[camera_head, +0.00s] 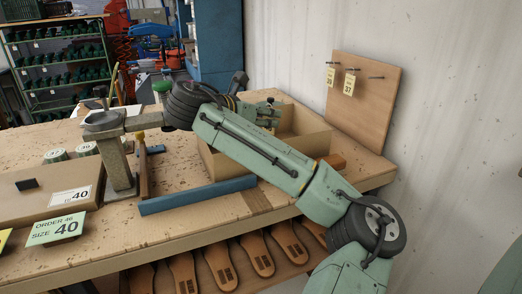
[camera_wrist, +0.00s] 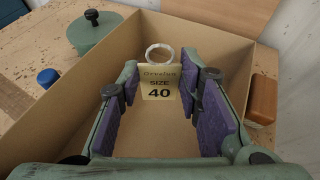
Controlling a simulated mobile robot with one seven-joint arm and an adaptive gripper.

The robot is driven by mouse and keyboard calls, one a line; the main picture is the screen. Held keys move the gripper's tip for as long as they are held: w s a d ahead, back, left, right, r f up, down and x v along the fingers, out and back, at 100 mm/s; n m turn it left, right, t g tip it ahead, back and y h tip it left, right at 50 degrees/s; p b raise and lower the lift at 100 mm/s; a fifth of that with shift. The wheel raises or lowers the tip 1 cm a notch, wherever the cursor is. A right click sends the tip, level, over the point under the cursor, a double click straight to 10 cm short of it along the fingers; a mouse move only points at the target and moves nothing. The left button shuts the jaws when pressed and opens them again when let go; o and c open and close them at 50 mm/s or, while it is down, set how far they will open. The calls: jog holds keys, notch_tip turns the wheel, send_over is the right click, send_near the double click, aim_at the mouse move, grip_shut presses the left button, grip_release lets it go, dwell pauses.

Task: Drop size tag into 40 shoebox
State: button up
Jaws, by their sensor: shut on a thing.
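My gripper has purple pads and is shut on the tag, over the inside of an open cardboard shoebox (camera_wrist: 70,105). In the head view, my gripper (camera_head: 264,112) is above the rear part of this shoebox (camera_head: 226,168), and my arm hides part of it. A brown lid or box (camera_head: 30,204) with a "40" label lies at the left. No number shows on the open box.
An order card (camera_head: 58,229) reads size 40. A peg board (camera_head: 362,100) with tags 39 and 37 stands behind. A blue bar (camera_head: 197,195) lies before the box. An orange-brown block (camera_wrist: 263,98) is right of it; a green round pot (camera_wrist: 97,30) is left.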

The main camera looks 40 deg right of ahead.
jog(key=o, duration=0.7)
jog(key=shift+o, duration=0.2)
jog(key=v, duration=0.7)
jog(key=shift+a, duration=0.2)
jog(key=shift+s+r, duration=0.1)
